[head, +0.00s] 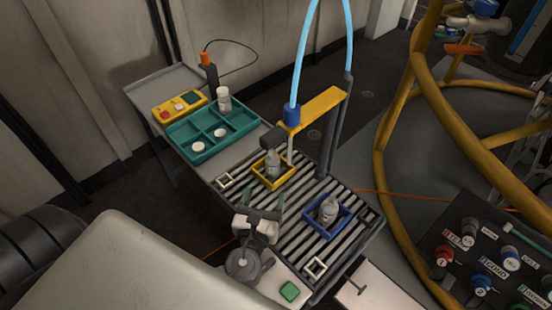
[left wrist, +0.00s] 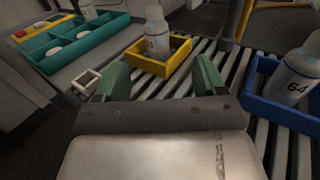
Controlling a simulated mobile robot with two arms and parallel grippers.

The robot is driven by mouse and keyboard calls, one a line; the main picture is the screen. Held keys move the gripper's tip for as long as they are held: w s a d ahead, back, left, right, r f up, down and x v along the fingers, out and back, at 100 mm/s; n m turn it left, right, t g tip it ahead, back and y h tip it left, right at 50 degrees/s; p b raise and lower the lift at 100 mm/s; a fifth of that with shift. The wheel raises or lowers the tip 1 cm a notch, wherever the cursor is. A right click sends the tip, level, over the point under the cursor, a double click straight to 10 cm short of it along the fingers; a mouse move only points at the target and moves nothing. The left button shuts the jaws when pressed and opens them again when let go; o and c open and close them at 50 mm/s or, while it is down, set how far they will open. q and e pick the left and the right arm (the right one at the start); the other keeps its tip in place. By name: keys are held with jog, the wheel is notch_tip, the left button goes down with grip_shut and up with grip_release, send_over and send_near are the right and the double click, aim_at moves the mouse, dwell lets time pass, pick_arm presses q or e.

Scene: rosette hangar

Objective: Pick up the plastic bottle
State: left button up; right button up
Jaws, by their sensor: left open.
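Three pale bottles are in view. One bottle (head: 272,162) stands in a yellow tray (head: 289,177) on the roller conveyor; in the left wrist view this bottle (left wrist: 157,33) is straight beyond my fingers. A second bottle (head: 328,210), marked 64 in the left wrist view (left wrist: 296,78), sits in a blue tray (head: 338,229). A third, white bottle (head: 224,99) stands in the teal tray. My left gripper (head: 263,194) is open with green fingers, empty, and short of the yellow tray. Its fingers (left wrist: 163,76) are apart in the left wrist view. My right gripper is out of view.
The teal compartment tray (head: 192,137) holds white round items. A yellow box with a red button (head: 180,106) stands behind it. A yellow arm with a blue hose (head: 318,106) overhangs the conveyor (head: 290,220). Yellow railings and a button panel (head: 490,265) are at right.

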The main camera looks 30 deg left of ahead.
aim_at(271, 166)
pick_arm(q)
jog(key=x, duration=0.9)
jog(key=shift+w+a+r, duration=0.15)
jog(key=shift+w+a, duration=0.05)
jog(key=shift+a, duration=0.1)
jog(key=c, duration=1)
